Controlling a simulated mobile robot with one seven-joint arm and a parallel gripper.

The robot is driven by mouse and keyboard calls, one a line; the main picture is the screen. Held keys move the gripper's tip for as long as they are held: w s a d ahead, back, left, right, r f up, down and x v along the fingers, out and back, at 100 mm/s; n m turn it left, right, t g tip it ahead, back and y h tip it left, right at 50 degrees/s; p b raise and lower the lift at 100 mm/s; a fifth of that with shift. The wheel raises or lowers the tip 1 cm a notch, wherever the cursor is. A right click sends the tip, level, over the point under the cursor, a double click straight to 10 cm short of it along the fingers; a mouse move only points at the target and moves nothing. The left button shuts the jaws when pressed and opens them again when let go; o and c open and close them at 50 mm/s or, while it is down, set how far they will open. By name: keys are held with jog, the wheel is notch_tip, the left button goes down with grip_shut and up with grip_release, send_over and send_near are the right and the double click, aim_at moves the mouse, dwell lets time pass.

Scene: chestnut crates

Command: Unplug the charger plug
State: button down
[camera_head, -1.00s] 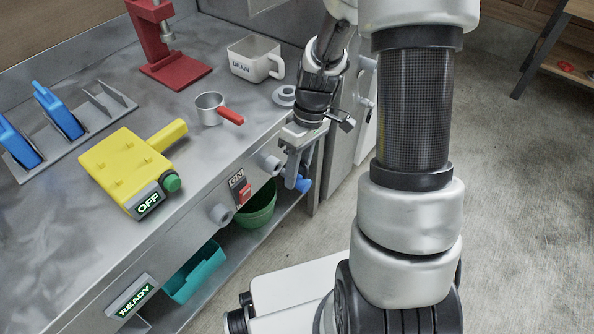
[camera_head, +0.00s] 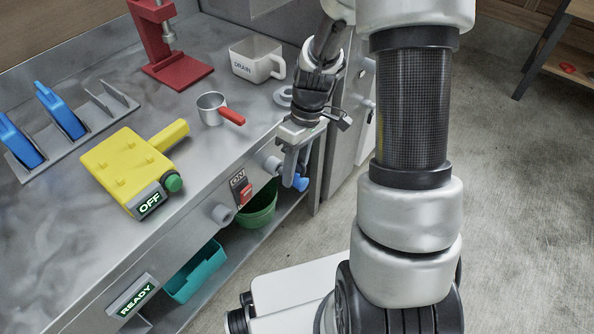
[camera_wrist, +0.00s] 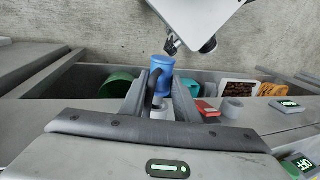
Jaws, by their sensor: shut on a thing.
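The charger plug, a blue cylindrical piece (camera_wrist: 162,68), shows in the wrist view at the tips of my gripper (camera_wrist: 157,92), with a dark curved part beside it. In the head view the blue plug (camera_head: 300,183) shows at the bench's front right end, by the lower end of my gripper (camera_head: 291,178). My gripper points down and is shut on the plug. A grey round fitting (camera_wrist: 158,113) lies between the fingers in the wrist view. Whether the plug's prongs are still in a socket is hidden.
The bench front carries a red switch (camera_head: 244,191) marked ON and a grey knob (camera_head: 223,214). A yellow device (camera_head: 123,165) reading OFF, a metal cup (camera_head: 210,108) and a mug (camera_head: 255,59) stand on top. A green bucket (camera_head: 260,208) is below. Floor at right is clear.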

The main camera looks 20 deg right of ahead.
jog(key=shift+w+a, duration=0.8)
jog(key=shift+w, duration=0.25)
jog(key=c, duration=1.3)
grip_release()
jog(key=shift+r, duration=0.1)
